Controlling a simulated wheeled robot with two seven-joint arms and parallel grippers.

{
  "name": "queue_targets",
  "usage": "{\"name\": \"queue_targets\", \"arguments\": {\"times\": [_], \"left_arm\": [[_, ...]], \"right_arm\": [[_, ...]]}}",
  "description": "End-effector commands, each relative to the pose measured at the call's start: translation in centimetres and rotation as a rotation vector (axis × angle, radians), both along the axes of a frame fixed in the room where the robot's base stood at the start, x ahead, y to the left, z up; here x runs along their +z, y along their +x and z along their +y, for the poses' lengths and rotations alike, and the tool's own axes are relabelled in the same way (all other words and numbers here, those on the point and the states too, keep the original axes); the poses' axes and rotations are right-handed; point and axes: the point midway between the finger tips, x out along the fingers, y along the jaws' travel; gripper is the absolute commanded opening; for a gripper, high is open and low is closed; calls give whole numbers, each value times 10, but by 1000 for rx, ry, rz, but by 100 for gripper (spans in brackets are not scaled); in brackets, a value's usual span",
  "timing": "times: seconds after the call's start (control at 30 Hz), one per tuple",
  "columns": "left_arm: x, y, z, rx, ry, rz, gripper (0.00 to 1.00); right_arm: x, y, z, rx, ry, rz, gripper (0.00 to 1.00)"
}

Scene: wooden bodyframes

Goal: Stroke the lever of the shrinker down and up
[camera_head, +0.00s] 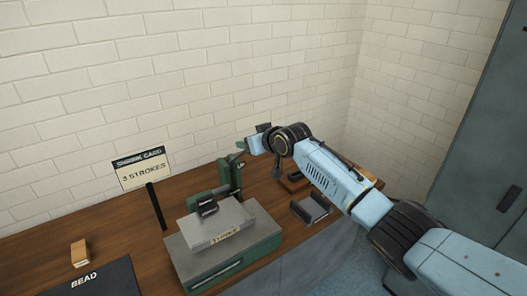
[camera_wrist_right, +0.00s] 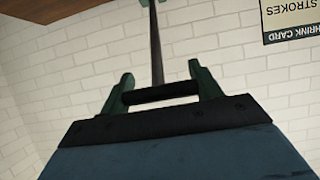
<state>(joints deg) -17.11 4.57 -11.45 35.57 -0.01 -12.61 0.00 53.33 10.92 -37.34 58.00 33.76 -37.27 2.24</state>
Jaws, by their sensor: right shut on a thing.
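The shrinker (camera_head: 230,178) is a green machine standing on the wooden bench, behind a grey block. My right gripper (camera_head: 243,147) is at the top of the shrinker, reaching in from the right. In the right wrist view, the gripper's two green fingers (camera_wrist_right: 165,88) are on either side of the lever's black bar grip (camera_wrist_right: 160,93), and the gripper is shut on it. A thin dark rod (camera_wrist_right: 156,45) runs from the grip toward the top of that view. In the head view the lever is mostly hidden by the gripper. My left gripper is not in view.
A grey labelled block (camera_head: 215,229) sits on a green box (camera_head: 240,257) in front. A sign reading "SHRINK CARD 3 STROKES" (camera_head: 142,168) stands left on a black post. A "BEAD" board (camera_head: 95,283), a small wooden block (camera_head: 79,254) and a grey channel (camera_head: 310,209) lie on the bench.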

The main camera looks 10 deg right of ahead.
Motion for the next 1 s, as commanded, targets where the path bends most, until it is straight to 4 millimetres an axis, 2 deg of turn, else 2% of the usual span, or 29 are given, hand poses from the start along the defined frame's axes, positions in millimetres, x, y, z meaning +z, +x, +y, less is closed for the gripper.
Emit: {"name": "queue_targets", "arguments": {"times": [0.13,0.6,0.63,0.8,1.0], "left_arm": [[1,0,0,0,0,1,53],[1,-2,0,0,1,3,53],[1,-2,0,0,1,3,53],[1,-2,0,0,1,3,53],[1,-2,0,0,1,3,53]], "right_arm": [[10,5,3,1,4,-9,23],[11,6,4,1,4,-9,23],[11,6,4,0,5,-9,66],[10,6,4,0,4,-6,85],[9,5,3,0,2,-3,85]]}}
